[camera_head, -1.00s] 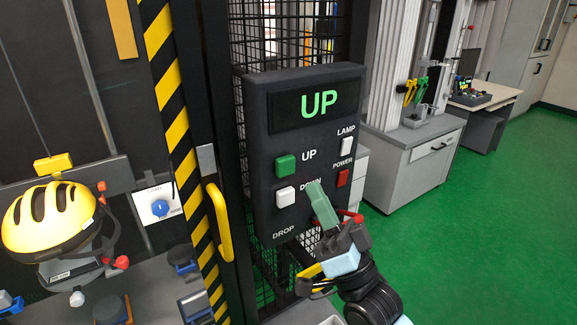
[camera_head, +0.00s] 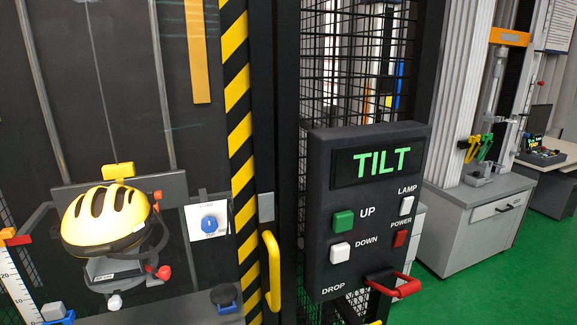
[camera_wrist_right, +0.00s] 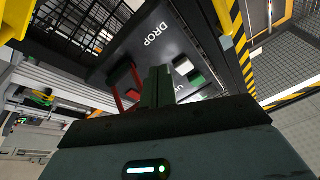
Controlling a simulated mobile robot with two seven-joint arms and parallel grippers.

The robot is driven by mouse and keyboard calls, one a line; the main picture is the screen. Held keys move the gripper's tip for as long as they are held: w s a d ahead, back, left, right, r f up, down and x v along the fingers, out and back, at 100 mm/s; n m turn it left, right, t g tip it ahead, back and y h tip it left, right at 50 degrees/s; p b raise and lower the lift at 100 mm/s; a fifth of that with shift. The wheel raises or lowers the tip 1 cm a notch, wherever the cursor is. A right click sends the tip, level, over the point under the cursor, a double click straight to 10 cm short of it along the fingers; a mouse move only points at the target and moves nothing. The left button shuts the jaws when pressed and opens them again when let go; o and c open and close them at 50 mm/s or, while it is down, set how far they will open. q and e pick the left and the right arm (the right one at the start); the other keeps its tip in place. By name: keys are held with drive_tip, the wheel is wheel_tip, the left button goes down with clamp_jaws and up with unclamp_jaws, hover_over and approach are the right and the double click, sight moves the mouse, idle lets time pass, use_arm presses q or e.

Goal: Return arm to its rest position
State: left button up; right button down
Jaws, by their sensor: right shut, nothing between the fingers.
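My right gripper (camera_wrist_right: 158,84) shows only in the right wrist view, its greenish fingers shut together with nothing between them. It is in front of the dark control panel, which looks tilted there, with the word DROP beyond the fingertips. In the head view the control panel (camera_head: 325,190) stands upright with a green TILT display (camera_head: 379,163). It carries a green UP button (camera_head: 343,220), a white DOWN button (camera_head: 341,253), a white lamp switch (camera_head: 407,206) and a red power switch (camera_head: 400,239). The head view shows neither gripper.
A red handle (camera_head: 408,286) juts from the panel's lower edge; its red bar also shows left of the fingers in the wrist view. A yellow door handle (camera_head: 271,270) stands left of the panel. Green floor is open at right.

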drive_tip(key=s+d+f+n+g+h, duration=0.1)
drive_tip(key=s+f+g+h, duration=0.15)
drive_tip(key=s+f, duration=0.55)
drive_tip(key=s+d+f+n+g+h, duration=0.1)
drive_tip(key=s+d+f+g, duration=0.2)
drive_tip(key=f, duration=0.9)
drive_tip(key=s+f+n+g, duration=0.1)
drive_tip(key=s+f+g, duration=0.2)
drive_tip(key=s+f, duration=0.2)
drive_tip(key=s+d+f+g+h, duration=0.1)
drive_tip(key=s+f+g, duration=0.2)
drive_tip(key=s, duration=0.6)
drive_tip(key=shift+s+f+n, duration=0.15)
drive_tip(key=shift+f+n, duration=0.25)
drive_tip(key=shift+f, duration=0.55)
drive_tip(key=shift+h, duration=0.25)
